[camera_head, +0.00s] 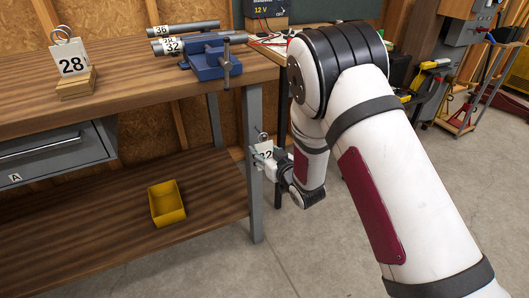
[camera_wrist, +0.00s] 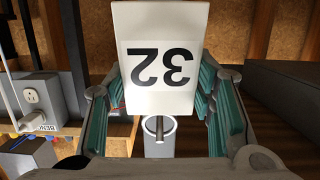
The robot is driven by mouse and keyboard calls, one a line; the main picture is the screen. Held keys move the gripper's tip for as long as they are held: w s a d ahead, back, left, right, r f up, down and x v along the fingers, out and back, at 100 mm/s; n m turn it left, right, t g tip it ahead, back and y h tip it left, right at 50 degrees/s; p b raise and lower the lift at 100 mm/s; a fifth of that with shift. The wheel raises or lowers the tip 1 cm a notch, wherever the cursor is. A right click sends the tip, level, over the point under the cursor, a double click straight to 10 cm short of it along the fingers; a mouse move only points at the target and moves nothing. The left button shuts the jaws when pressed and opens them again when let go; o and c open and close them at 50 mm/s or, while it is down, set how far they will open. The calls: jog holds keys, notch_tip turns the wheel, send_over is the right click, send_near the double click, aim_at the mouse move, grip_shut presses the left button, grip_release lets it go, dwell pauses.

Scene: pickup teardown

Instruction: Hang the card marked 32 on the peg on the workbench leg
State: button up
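The white card marked 32 (camera_head: 265,154) is beside the workbench leg (camera_head: 254,205), on its right side in the head view. In the wrist view the card (camera_wrist: 160,60) shows its number upside down, between my two teal-padded fingers. My gripper (camera_wrist: 160,95) appears shut on the card's side edges; in the head view my gripper (camera_head: 268,160) is close against the leg. A small ring shows above the card in the head view. In the wrist view a thin rod and a grey round part lie at the card's ring end; I cannot tell whether the ring is around the peg.
A card marked 28 (camera_head: 73,58) stands in a wooden block on the workbench top (camera_head: 130,80). A blue vise (camera_head: 211,60) and grey tubes (camera_head: 183,29) are near the bench's right end. A yellow bin (camera_head: 167,204) sits on the lower shelf.

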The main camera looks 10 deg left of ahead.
jog(key=o, duration=0.5)
jog(key=v, duration=1.2)
jog(key=d+r+m+g+h, duration=0.2)
jog(key=d+r+h, duration=0.3)
jog(key=d+r, duration=0.3)
jog(key=s+d+r+m+g+h, duration=0.25)
jog(key=s+d+r, duration=0.25)
jog(key=s+d, duration=0.3)
jog(key=s+d+r+m+g, duration=0.1)
jog(key=s+d+r+g, duration=0.15)
jog(key=s, duration=0.85)
jog(key=s+d+r+m+g+h, duration=0.1)
jog(key=s+r+g, duration=0.15)
jog(key=s, duration=0.75)
jog(key=s+d+r+g, duration=0.1)
jog(key=s+d+g, duration=0.15)
jog(key=s, duration=0.85)
notch_tip(320, 180, up, 29)
jog(key=t+p, duration=0.3)
jog(key=p, duration=2.4)
jog(key=shift+s+r, duration=0.1)
jog(key=shift+r, duration=0.05)
